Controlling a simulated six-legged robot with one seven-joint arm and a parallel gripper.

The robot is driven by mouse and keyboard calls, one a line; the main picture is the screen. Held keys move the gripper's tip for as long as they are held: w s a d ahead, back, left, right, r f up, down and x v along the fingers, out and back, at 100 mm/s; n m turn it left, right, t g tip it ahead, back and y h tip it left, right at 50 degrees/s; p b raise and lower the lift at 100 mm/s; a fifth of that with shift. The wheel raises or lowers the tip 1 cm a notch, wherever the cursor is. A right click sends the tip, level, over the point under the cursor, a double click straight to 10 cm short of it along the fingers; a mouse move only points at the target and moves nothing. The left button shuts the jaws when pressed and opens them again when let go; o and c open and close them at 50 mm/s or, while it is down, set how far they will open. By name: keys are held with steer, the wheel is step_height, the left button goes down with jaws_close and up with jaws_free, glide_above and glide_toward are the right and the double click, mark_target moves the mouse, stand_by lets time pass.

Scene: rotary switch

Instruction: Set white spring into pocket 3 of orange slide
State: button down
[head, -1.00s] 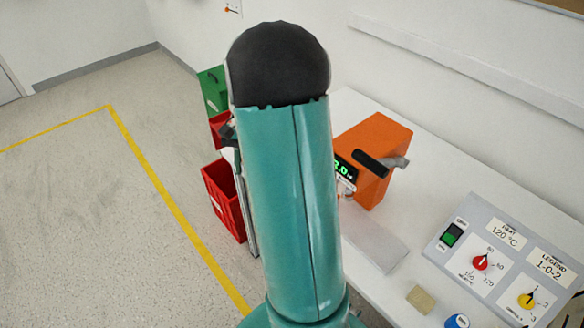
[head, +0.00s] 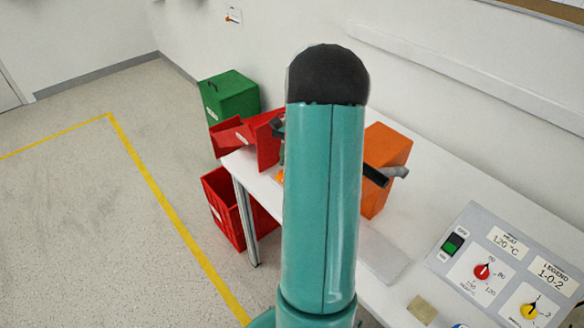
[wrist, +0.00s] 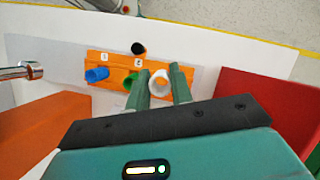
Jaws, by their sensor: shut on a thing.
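The orange slide (wrist: 120,62) lies on the table in the wrist view, with labels 1 and 2 showing along its upper side. A blue part (wrist: 96,74) is at the place by label 1 and a green part (wrist: 131,80) at the place by label 2, partly behind a finger. My gripper (wrist: 159,77) is over the right part of the slide, shut on the white spring (wrist: 160,86), which shows as a white ring between the fingers. Pocket 3 and its label are hidden. I cannot tell whether the spring touches the slide.
A red bin (wrist: 270,95) stands close right of the slide; an orange box (wrist: 45,130) is at left with a metal spout (wrist: 25,70). A black round thing (wrist: 138,48) is just beyond the slide. The control panel (head: 510,262) is at right in the head view.

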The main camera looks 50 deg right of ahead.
steer(key=d+f, duration=0.1)
steer(key=w+d+f, duration=0.1)
steer(key=f, duration=0.1)
steer(key=shift+d+f, duration=0.25)
steer(key=shift+d, duration=0.1)
steer(key=shift+d+f, duration=0.1)
steer(key=shift+f, duration=1.5)
steer(key=shift+f, duration=0.1)
steer(key=c, duration=1.2)
jaws_free()
steer(key=shift+c, duration=0.2)
